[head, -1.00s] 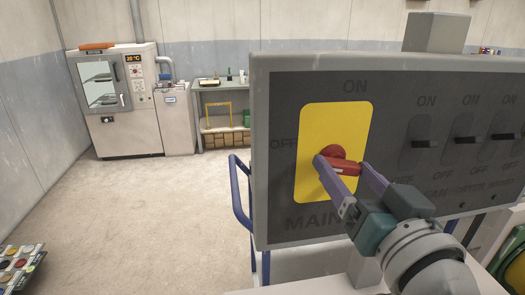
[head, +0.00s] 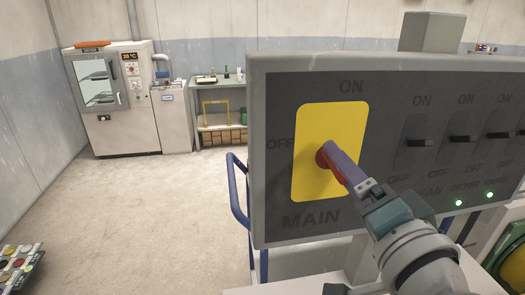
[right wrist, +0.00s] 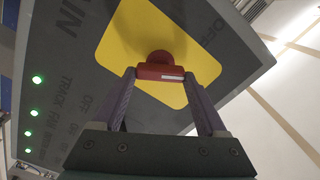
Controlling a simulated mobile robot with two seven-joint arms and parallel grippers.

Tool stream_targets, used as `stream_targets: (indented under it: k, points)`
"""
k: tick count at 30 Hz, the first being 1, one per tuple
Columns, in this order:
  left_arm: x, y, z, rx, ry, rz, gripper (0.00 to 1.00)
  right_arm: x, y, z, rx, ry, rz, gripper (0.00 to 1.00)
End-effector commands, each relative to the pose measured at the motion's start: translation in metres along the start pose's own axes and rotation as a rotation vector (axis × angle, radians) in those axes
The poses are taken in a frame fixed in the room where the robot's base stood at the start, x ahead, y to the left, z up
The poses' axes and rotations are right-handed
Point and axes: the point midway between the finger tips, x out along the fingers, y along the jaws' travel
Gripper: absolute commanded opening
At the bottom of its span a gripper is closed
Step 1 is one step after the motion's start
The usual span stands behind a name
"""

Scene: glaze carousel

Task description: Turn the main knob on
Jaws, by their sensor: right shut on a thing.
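The main knob (head: 321,159) is red and sits on a yellow plate (head: 345,125) on the dark face of a grey switch panel, with ON above, OFF at the left and MAIN below. My right gripper (head: 331,160) is shut on the knob's handle, and its purple fingers hide most of it in the head view. In the right wrist view the red handle (right wrist: 160,72) lies between the two fingertips, with a white mark on its front. My left gripper is not in view.
Several black switches (head: 419,143) stand to the right on the panel. Green lamps (head: 458,203) glow below them; several show in the right wrist view (right wrist: 37,79). A blue rail (head: 238,205) is beside the panel. A kiln-like dryer (head: 115,100) stands far left; the floor between is clear.

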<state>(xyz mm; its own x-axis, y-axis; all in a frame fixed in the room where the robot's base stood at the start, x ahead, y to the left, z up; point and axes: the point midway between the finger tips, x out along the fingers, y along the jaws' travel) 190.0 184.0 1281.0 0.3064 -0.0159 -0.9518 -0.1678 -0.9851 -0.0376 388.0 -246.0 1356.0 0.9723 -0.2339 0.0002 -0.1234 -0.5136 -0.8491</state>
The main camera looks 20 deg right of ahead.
Motion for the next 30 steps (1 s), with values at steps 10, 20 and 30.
stream_targets:
  k: [10,20,30]
  points:
    - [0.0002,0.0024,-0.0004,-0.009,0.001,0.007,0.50,-0.0001,0.0005,0.0003,0.049,-0.001,0.000,0.19]
    - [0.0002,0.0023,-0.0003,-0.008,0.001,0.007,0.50,-0.0001,0.0004,0.0003,0.052,-0.001,0.001,0.78]
    - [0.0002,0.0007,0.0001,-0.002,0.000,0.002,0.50,0.0000,0.0003,0.0002,0.049,0.000,0.000,1.00]
